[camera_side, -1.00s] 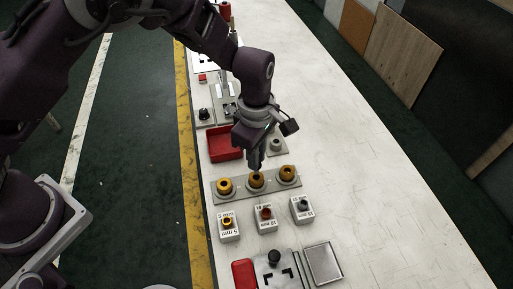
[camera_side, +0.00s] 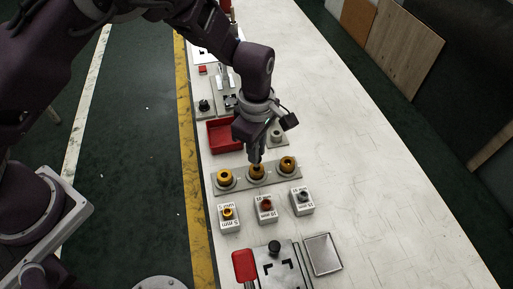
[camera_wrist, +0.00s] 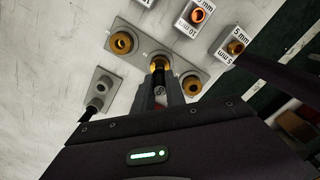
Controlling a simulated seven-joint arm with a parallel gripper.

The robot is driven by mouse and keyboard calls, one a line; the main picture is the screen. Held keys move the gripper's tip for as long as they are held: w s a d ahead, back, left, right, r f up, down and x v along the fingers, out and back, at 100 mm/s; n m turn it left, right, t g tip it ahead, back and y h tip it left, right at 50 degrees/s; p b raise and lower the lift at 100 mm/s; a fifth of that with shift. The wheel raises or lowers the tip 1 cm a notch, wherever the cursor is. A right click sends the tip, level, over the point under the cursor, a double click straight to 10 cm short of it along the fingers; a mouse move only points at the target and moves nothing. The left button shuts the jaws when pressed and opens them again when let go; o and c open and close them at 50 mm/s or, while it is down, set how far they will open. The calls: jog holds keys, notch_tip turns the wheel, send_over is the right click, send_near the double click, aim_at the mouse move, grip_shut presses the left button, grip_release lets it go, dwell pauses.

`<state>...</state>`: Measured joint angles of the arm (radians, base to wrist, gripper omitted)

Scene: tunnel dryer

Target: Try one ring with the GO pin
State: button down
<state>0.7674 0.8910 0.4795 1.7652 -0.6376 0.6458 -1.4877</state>
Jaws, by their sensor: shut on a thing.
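Three brass-coloured rings sit in a row on a grey plate (camera_side: 243,178): the left ring (camera_side: 225,177), the middle ring (camera_side: 257,171) and the right ring (camera_side: 287,164). My gripper (camera_wrist: 161,98) is directly over the middle ring, which also shows in the wrist view (camera_wrist: 159,64). It is shut on a slim dark pin (camera_wrist: 160,88) with a metallic part, pointing at the middle ring. I cannot tell whether the pin's tip is inside the ring's bore. A small grey stand (camera_side: 277,135) with a round socket is behind the plate; it shows in the wrist view (camera_wrist: 104,84).
Three white labelled blocks, 5 mm (camera_side: 228,218), 10 mm (camera_side: 265,209) and 15 mm (camera_side: 301,200), stand in front of the plate. A red tray (camera_side: 213,147) lies behind. A fixture with a red part (camera_side: 244,265) is at the front. The table's right side is clear.

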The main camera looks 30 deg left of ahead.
jog(key=shift+f, duration=2)
dwell(1.1)
jog(key=shift+r, duration=0.15)
dwell(0.9)
jog(key=shift+r, duration=2.65)
